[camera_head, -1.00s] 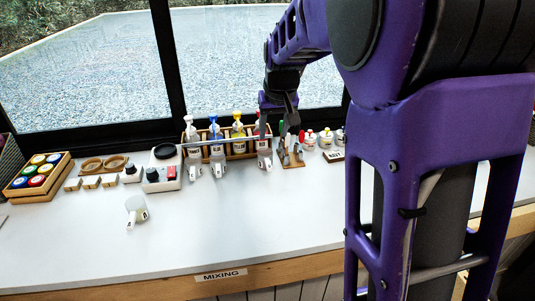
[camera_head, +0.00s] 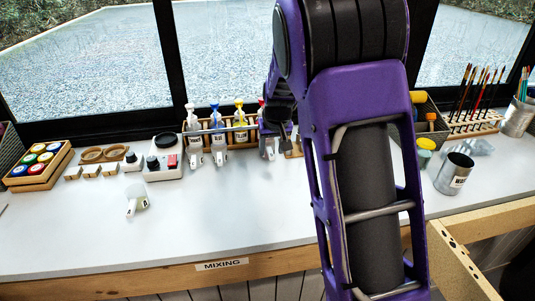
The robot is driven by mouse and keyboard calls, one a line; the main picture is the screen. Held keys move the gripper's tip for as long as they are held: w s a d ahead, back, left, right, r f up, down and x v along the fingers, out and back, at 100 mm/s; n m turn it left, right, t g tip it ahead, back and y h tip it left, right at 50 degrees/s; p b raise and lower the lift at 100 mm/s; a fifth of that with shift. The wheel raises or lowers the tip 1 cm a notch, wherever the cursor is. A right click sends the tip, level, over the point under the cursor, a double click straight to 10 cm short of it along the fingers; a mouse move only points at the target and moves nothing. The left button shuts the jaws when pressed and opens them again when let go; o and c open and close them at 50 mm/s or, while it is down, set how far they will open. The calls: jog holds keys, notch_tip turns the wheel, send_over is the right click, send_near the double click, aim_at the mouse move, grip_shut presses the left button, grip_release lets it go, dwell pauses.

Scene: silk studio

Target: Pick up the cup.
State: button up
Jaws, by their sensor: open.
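A small white cup (camera_head: 137,202) with a handle stands on the left part of the white counter (camera_head: 90,230), clear of other things. Its handle points toward the front edge. My gripper (camera_head: 281,145) is far to the cup's right and further back, by the bottle rack. It is open. My own arm hides much of it, and its fingertips are hard to make out.
A rack of pump bottles (camera_head: 240,132) stands along the window, with a small black-and-white device (camera_head: 163,160) to its left. A tray of coloured jars (camera_head: 38,166) is far left. A metal can (camera_head: 454,174) and brushes (camera_head: 478,100) are right. The front middle counter is bare.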

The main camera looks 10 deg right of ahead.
aim_at(271, 154)
jog(key=x, duration=0.3)
jog(key=shift+w+f, duration=0.1)
jog(key=shift+f, duration=0.2)
grip_shut()
